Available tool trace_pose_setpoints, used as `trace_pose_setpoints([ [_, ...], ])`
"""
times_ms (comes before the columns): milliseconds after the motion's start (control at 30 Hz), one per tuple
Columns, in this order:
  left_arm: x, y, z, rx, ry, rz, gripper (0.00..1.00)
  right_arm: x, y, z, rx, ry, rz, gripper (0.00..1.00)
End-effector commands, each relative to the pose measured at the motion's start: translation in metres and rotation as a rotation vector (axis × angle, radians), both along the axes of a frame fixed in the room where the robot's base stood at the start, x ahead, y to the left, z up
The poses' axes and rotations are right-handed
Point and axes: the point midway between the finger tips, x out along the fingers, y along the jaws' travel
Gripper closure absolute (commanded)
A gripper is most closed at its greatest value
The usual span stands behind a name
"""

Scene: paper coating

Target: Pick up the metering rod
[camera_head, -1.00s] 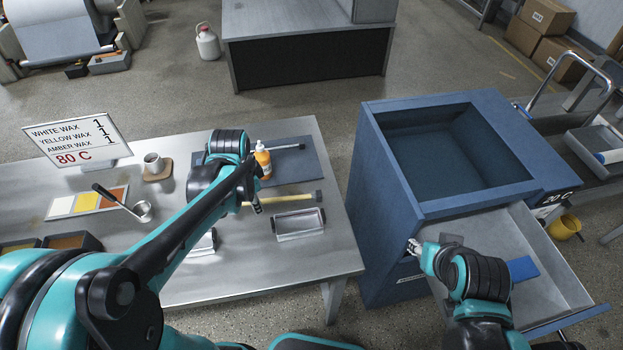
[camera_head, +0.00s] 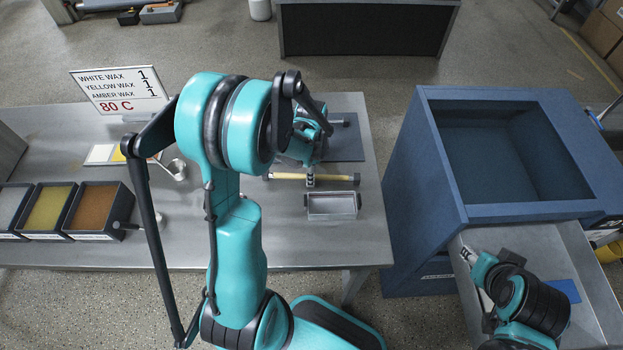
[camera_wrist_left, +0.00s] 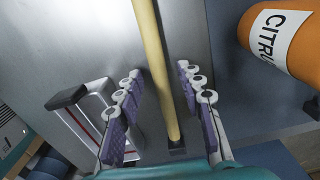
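A long yellow rod (camera_head: 335,179) with a dark right end lies on the metal table; it looks like the metering rod. In the left wrist view the rod (camera_wrist_left: 152,50) runs between the two fingers of my left gripper (camera_wrist_left: 158,74), with a gap on each side. The gripper is open. In the head view only the tip of my left gripper (camera_head: 310,181) shows, over the rod's middle; my arm hides part of the scene. My right gripper (camera_head: 468,257) is over the drawer at the right; its fingers are too small to judge.
A metal tray (camera_head: 332,205) lies just in front of the rod. A dark mat (camera_head: 348,145) lies behind it. An orange citrus bottle (camera_wrist_left: 292,40) stands close beside my left gripper. Wax trays (camera_head: 98,207) stand at the left. A blue cabinet (camera_head: 425,180) with an open drawer stands at the right.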

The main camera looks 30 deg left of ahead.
Motion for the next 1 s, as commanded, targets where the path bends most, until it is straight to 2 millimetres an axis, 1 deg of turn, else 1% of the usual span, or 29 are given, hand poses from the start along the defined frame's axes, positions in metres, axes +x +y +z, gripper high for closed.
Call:
trace_pose_setpoints([
  [33, 0.0, 0.0, -0.005, 0.0, 0.0, 0.0, 0.62, 0.0, 0.0, -0.003, 0.0, 0.0, 0.0, 0.6],
  [233, 0.0, 0.0, -0.004, 0.0, 0.0, 0.0, 0.62, 0.0, 0.0, -0.001, 0.0, 0.0, 0.0, 0.6],
  [267, 0.0, 0.0, -0.004, 0.0, 0.0, 0.0, 0.68, 0.0, 0.0, -0.001, 0.0, 0.0, 0.0, 0.6],
  [300, 0.0, 0.0, -0.004, 0.0, 0.0, 0.0, 0.78, 0.0, 0.0, -0.001, 0.0, 0.0, 0.0, 0.6],
  [367, 0.0, 0.0, -0.004, 0.0, 0.0, 0.0, 0.94, 0.0, 0.0, -0.001, 0.0, 0.0, 0.0, 0.6],
  [400, 0.0, 0.0, -0.004, 0.0, 0.0, 0.0, 1.0, 0.0, 0.0, -0.001, 0.0, 0.0, 0.0, 0.6],
  [767, 0.0, 0.0, -0.004, 0.0, -0.001, 0.0, 1.0, 0.0, 0.0, -0.001, 0.0, 0.0, 0.0, 0.6],
  [867, 0.0, 0.0, 0.001, 0.0, -0.001, 0.0, 1.0, 0.0, 0.0, 0.001, 0.0, 0.0, 0.0, 0.6],
  [967, 0.0, 0.0, 0.011, 0.0, 0.0, 0.0, 1.0, 0.0, 0.0, 0.006, 0.0, 0.0, 0.0, 0.6],
  [1000, 0.0, 0.0, 0.017, 0.0, 0.0, 0.001, 1.0, 0.0, 0.0, 0.008, 0.0, 0.0, 0.0, 0.6],
])
